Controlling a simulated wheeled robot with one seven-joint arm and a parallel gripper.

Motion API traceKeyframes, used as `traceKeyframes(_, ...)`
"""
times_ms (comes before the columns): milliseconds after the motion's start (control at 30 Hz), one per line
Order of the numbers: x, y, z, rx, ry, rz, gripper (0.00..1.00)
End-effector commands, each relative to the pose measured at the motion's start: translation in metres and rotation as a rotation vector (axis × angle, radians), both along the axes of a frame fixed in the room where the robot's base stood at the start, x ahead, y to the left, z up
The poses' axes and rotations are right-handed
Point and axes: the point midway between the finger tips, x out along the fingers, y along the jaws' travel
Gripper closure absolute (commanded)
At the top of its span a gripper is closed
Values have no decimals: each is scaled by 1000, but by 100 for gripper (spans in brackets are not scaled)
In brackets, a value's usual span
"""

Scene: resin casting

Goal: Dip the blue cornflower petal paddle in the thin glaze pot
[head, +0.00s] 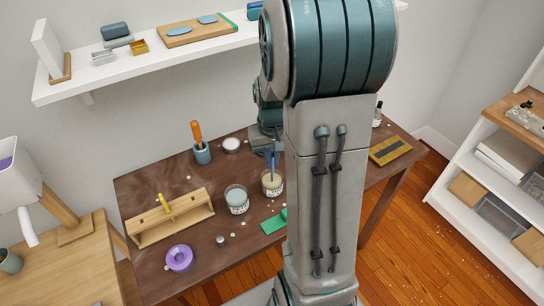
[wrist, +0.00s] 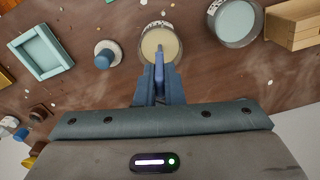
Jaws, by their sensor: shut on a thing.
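My gripper (wrist: 158,88) is shut on a slim blue paddle (wrist: 159,62), which points down at a glass pot of cream liquid (wrist: 146,57). In the head view the paddle (head: 273,165) stands nearly upright, its lower end within the outline of the cream pot's mouth (head: 273,190). Whether its tip touches the liquid I cannot tell. A second glass pot with pale grey-blue liquid (head: 237,205) stands left of it; the wrist view shows this pot (wrist: 236,22) at the upper right. Both pots carry labels too small to read, so I cannot tell which is the thin glaze.
A wooden rack (head: 170,222) with a yellow-handled piece stands at the table's left. A purple ring-shaped item (head: 179,258), a blue cup with an orange handle (head: 202,153) and a green flat piece (head: 273,224) are also on the table. My arm hides part of the table's right side.

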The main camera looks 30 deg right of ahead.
Motion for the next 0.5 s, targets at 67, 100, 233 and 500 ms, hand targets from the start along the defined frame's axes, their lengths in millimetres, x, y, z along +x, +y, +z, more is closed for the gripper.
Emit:
traceKeyframes(67, 0, 0, 0, 0, 0, 0, 100)
traceKeyframes(100, 0, 0, 0, 0, 0, 0, 100)
traceKeyframes(233, 0, 0, 0, 0, 0, 0, 100)
traceKeyframes(500, 0, 0, 5, 0, -1, 0, 100)
